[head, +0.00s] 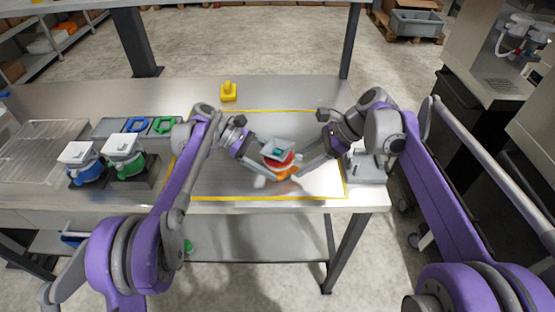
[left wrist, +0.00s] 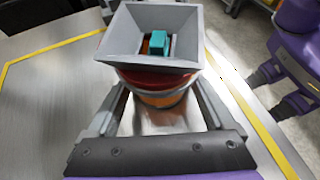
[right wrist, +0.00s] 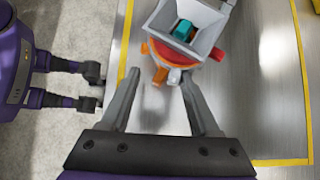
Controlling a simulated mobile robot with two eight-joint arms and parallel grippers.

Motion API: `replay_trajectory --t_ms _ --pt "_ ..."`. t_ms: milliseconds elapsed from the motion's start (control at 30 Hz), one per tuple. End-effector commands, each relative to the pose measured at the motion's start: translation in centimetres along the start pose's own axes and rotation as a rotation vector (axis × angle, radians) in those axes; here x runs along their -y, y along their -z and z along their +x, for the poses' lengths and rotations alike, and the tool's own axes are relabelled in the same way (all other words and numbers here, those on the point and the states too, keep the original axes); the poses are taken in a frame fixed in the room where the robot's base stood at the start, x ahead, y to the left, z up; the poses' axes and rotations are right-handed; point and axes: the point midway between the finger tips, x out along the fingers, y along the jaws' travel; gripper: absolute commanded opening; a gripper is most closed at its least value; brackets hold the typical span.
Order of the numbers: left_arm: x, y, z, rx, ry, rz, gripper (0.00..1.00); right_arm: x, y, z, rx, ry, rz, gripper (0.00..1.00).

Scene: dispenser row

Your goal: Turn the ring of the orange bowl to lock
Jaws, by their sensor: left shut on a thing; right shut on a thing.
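The orange bowl (head: 285,171) stands upright on the table inside the yellow outline. It has a red band (left wrist: 155,78) above its orange part, which also shows in the left wrist view (left wrist: 158,98), and a grey square hopper (left wrist: 155,40) on top with a teal block (left wrist: 160,43) inside. Orange lugs (right wrist: 174,77) of its ring stick out low in the right wrist view. My left gripper (left wrist: 158,110) has its fingers on both sides of the bowl. My right gripper (right wrist: 160,85) reaches in low from the right, at the lugs. Exact finger contacts are partly hidden.
A blue unit (head: 82,162) and a green unit (head: 125,156) stand on dark bases at the left. Behind them is a grey tray (head: 108,128) with a blue and a green ring. A yellow object (head: 228,92) stands at the back. The table around the bowl is clear.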

Motion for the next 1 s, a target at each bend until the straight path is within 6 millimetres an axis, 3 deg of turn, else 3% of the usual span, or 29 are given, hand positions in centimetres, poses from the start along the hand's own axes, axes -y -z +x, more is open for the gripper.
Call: replay_trajectory --t_ms 500,1000 --pt "-0.1 0.0 0.1 0.0 0.001 0.0 0.51 0.5 -0.3 -0.1 0.004 -0.004 -0.002 0.42" --pt "0.0 0.0 0.1 0.0 0.001 0.0 0.51 0.6 -0.1 -4.0 0.002 -0.001 0.0 0.42"
